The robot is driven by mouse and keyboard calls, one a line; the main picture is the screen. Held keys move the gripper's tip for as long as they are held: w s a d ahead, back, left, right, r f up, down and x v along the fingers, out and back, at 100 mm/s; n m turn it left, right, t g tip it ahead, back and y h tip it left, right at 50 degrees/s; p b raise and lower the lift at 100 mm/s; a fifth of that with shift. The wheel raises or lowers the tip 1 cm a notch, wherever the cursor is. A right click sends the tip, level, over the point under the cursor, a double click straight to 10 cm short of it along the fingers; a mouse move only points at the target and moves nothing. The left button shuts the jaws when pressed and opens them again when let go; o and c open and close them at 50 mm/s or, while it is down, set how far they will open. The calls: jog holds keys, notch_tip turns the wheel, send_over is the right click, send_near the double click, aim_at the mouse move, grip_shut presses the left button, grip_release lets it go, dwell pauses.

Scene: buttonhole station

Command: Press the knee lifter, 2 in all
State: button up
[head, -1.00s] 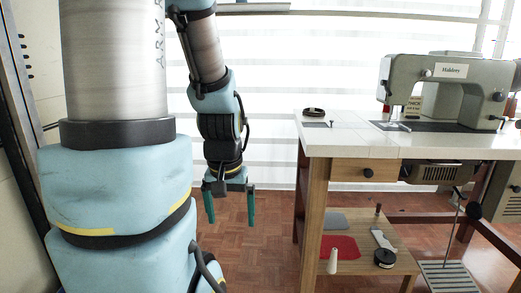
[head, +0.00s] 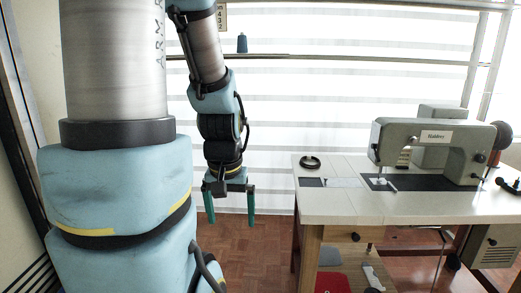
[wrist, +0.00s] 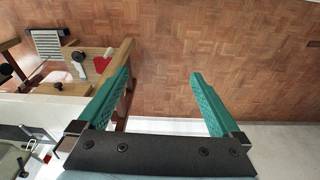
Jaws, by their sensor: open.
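The sewing machine (head: 440,140) stands on a white-topped table (head: 400,208) at the right of the head view. Below the tabletop, a thin rod (head: 442,245) hangs beside a small black pad (head: 453,263), which looks like the knee lifter; I cannot tell for certain. My gripper (head: 230,222) points down, left of the table and clear of it. In the wrist view my gripper (wrist: 160,75) is open and empty, with bare floor between its green fingers. The ribbed treadle (wrist: 47,42) shows at the upper left there.
A black ring-shaped dish (head: 310,162) lies on the tabletop. A motor box (head: 494,247) hangs under the right side. Parquet floor left of the table is free.

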jog(key=shift+c, duration=0.2)
grip_shut()
dwell(0.6)
dwell(1.0)
